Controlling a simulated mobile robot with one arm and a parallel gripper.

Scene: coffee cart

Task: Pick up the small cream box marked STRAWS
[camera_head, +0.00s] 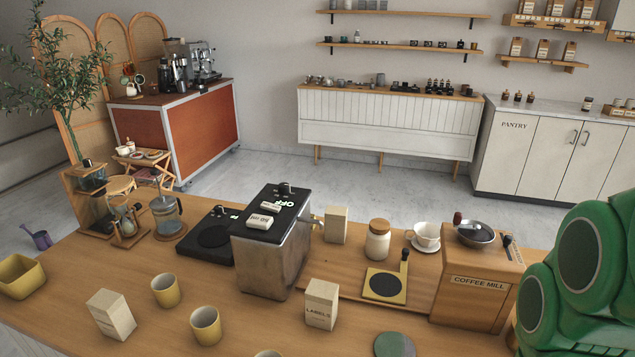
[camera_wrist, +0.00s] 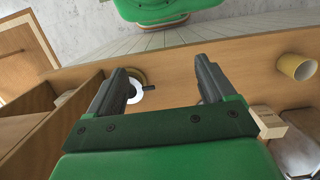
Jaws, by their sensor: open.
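No box shows a readable STRAWS mark. A cream box (camera_head: 110,314) stands turned at the front left of the counter, with print too small to read. Another cream box (camera_head: 321,304) at the front middle reads LABELS. A third, plain-looking cream box (camera_head: 335,225) stands behind, right of the dark metal machine. Two small pale packets (camera_head: 265,215) lie on that machine's top, their print unclear. My gripper (camera_wrist: 166,80) is open and empty in the wrist view, with no cream box recognisable between its fingers. The head view shows my green arm at right, not the fingers.
The dark metal machine (camera_head: 272,250) stands tall mid-counter. The coffee mill (camera_head: 470,285), white cup (camera_head: 426,236) and lidded jar (camera_head: 378,241) stand right of it. Yellow cups (camera_head: 206,326) stand near the front. A yellow cup (camera_wrist: 296,66) also shows in the wrist view.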

